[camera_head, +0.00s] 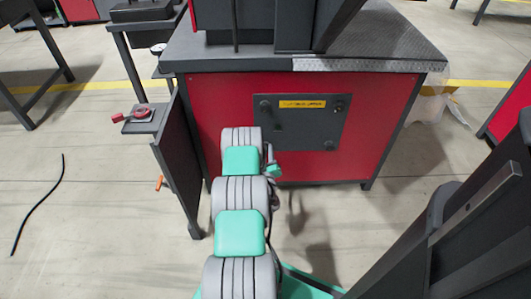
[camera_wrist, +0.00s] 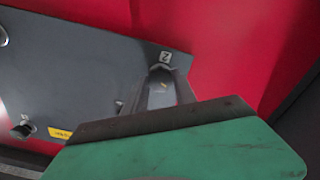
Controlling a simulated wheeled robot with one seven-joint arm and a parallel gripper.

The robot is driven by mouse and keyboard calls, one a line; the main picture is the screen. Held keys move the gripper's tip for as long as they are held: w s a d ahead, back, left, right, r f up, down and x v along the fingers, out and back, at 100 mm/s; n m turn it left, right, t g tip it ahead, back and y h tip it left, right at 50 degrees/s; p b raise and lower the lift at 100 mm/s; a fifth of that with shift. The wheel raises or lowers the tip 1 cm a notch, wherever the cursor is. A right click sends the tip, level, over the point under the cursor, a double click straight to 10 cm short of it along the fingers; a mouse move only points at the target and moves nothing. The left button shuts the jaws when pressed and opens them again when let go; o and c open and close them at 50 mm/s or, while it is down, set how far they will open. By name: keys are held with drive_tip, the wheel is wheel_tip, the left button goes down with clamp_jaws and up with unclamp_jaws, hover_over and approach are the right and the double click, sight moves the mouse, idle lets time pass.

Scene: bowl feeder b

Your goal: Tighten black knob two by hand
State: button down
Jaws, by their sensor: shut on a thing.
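My gripper (camera_wrist: 161,76) reaches the corner of the dark grey panel (camera_wrist: 90,65) in the wrist view, right beside a small white tag (camera_wrist: 166,57) marked 2. It is shut on black knob two, which is mostly hidden by the fingers and the green gripper body. In the head view the same panel (camera_head: 295,130) is on the front of a red cabinet (camera_head: 375,130). My arm ends at the panel's lower left corner, so the knob and fingertips are hidden there.
Another dark knob (camera_wrist: 22,130) and a yellow label (camera_wrist: 60,133) are on the panel. In the head view a dark open door (camera_head: 178,160) with an orange handle (camera_head: 160,183) stands left of my arm. A black cable (camera_head: 38,205) lies on the floor.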

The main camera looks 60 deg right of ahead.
drive_tip(key=shift+f, duration=0.1)
drive_tip(key=c, duration=1)
unclamp_jaws()
drive_tip(key=shift+s+a, duration=0.1)
drive_tip(key=p+v, duration=0.1)
drive_tip(key=v, duration=0.6)
drive_tip(key=shift+s+a+p, duration=0.15)
drive_tip(key=shift+a+p, duration=0.2)
drive_tip(key=shift+p, duration=0.05)
